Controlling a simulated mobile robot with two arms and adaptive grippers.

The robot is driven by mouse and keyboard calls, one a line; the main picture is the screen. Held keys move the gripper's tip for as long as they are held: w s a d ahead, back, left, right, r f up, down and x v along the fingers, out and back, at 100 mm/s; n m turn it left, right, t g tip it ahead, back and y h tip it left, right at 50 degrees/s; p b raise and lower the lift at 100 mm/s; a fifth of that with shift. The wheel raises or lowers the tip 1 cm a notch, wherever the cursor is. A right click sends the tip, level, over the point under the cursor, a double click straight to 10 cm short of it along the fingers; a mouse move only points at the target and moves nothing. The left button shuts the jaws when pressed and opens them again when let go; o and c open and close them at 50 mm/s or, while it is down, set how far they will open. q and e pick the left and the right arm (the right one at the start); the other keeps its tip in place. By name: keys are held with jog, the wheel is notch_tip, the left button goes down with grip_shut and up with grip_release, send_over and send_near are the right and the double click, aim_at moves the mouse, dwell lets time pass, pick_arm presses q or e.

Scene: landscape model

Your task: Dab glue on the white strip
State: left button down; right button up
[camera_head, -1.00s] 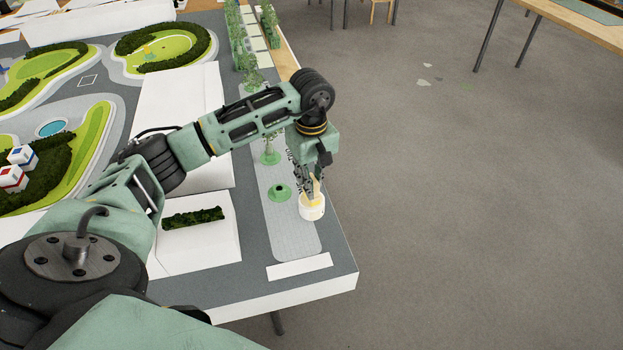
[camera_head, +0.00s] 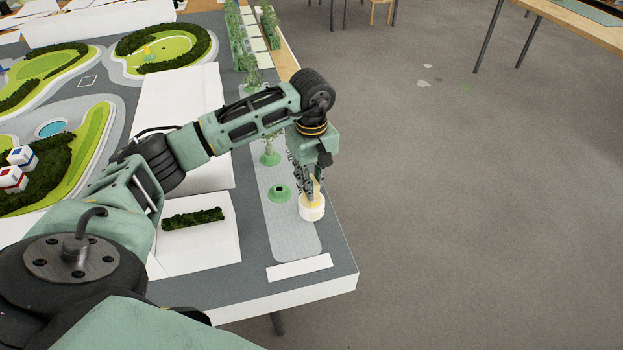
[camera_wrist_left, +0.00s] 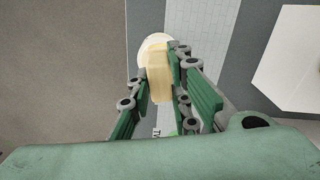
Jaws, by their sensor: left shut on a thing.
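The white strip (camera_head: 299,267) lies flat near the front right corner of the model table. A small white round pot (camera_head: 312,212) with yellowish content stands behind it on the grey paved band. My left gripper (camera_head: 311,190) points down right over the pot. In the left wrist view, its green-padded fingers (camera_wrist_left: 160,95) are shut on a pale yellow applicator (camera_wrist_left: 158,72). The applicator's far end is at the white pot (camera_wrist_left: 152,44); how deep it sits is hidden. My right gripper is not in view.
A green ring-shaped base (camera_head: 279,193) and a small tree (camera_head: 270,150) stand left of and behind the pot. A white block with a hedge (camera_head: 193,218) is further left. The table's right edge is close to the pot, with open floor beyond.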

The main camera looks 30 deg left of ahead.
pick_arm(q)
jog(key=shift+r+p, duration=1.75)
jog(key=shift+r, duration=1.7)
